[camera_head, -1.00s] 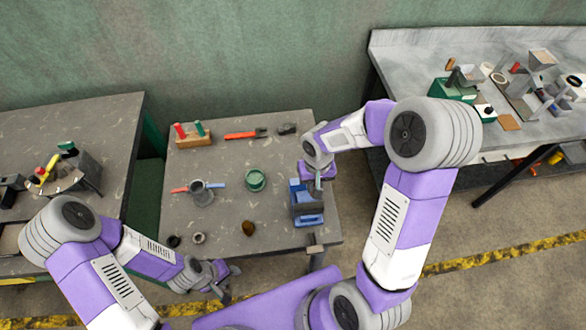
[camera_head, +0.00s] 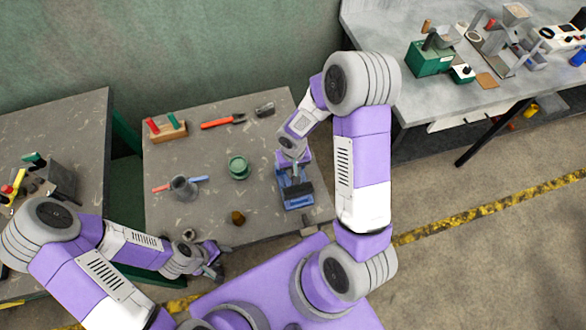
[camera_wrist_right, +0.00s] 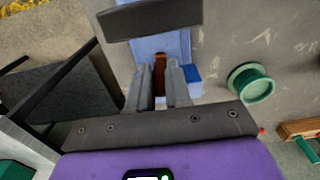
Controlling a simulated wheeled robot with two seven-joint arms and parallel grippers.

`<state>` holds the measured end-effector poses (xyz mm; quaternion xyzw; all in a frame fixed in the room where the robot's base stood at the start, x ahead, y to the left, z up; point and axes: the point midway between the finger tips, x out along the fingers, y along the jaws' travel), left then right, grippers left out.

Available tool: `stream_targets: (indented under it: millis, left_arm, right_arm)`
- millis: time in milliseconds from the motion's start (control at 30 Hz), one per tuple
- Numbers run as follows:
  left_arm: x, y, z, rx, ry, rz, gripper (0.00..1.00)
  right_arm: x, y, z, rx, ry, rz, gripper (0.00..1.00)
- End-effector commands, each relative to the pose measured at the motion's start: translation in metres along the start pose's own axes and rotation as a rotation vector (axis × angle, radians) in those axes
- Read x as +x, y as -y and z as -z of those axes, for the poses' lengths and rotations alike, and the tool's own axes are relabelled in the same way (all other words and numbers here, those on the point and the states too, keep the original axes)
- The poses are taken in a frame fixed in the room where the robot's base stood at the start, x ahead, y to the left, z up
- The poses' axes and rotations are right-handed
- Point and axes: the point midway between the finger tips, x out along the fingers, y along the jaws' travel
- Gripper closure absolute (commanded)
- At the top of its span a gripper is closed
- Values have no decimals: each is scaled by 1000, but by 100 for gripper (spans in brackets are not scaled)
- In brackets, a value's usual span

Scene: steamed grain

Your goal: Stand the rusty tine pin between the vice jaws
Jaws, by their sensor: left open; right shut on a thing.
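The blue vice (camera_head: 296,197) stands at the right side of the middle bench, and its blue body also shows in the right wrist view (camera_wrist_right: 175,47). My right gripper (camera_wrist_right: 167,72) is shut on the rusty tine pin (camera_wrist_right: 160,66), a brown-red piece between its fingers. In the head view my right gripper (camera_head: 295,172) is right over the vice, and the pin is hidden there. I cannot tell whether the pin's lower end is between the vice jaws. My left gripper (camera_head: 216,264) is open and empty near the bench's front edge.
The bench's middle is partly clear. Cluttered benches stand left and right.

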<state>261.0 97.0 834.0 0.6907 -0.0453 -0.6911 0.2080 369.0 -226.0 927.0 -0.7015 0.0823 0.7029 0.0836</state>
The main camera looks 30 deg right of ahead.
Motion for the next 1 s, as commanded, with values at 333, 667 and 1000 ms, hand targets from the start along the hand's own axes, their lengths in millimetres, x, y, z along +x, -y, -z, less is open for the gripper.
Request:
stream_targets:
  millis: [333, 667, 1000]
  left_arm:
    - [4, 1, 0, 0, 0, 0, 57]
    - [3, 1, 0, 0, 0, 0, 57]
    - [-3, -1, 0, 0, 0, 0, 57]
  right_arm:
    - [4, 0, 1, 1, -3, 1, 100]
    - [3, 0, 0, 1, -2, 1, 56]
    - [-14, 0, 2, 3, -6, 2, 56]
